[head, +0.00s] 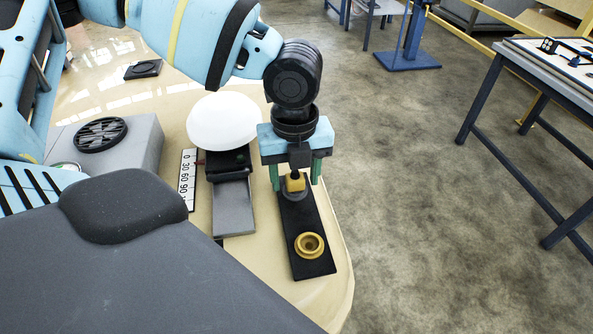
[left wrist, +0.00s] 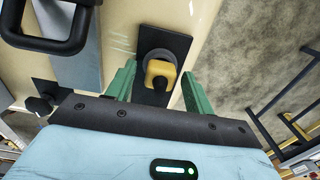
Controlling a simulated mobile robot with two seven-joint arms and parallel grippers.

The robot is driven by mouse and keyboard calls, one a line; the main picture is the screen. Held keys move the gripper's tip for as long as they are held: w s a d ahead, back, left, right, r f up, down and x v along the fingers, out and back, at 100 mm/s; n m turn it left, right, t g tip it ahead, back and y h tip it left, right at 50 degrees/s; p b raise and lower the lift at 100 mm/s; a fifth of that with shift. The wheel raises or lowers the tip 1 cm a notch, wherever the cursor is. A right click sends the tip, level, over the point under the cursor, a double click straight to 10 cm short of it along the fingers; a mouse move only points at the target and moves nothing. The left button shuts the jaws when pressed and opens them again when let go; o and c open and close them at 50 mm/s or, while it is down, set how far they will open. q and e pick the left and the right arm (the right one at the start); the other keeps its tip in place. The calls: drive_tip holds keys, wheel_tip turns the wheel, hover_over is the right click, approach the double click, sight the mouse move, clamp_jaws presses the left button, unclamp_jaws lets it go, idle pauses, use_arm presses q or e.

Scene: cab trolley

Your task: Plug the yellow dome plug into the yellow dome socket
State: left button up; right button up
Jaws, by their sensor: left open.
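The yellow plug (head: 295,184) has a dark upper part and stands at the far end of a black plate. The yellow dome socket (head: 310,245) is a round, ringed cup near the plate's front end. My left gripper (head: 296,186) is open above the plate, with its green fingers on either side of the plug. In the left wrist view, the plug (left wrist: 160,72) shows between the open fingers with gaps on both sides. I cannot identify the socket in that view. My right gripper is not in view.
The black plate (head: 312,266) lies on a cream trolley top (head: 335,285) close to its right edge. A white dome (head: 223,121), a grey block (head: 234,210) and a numbered strip (head: 188,180) stand left of the gripper. Open floor lies to the right.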

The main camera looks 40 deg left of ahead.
sight(295, 176)
use_arm(q)
drive_tip(key=shift+c, duration=0.3)
idle(0.4)
clamp_jaws()
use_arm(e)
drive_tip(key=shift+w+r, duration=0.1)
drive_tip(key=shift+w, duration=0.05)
use_arm(q)
drive_tip(key=shift+r, duration=0.15)
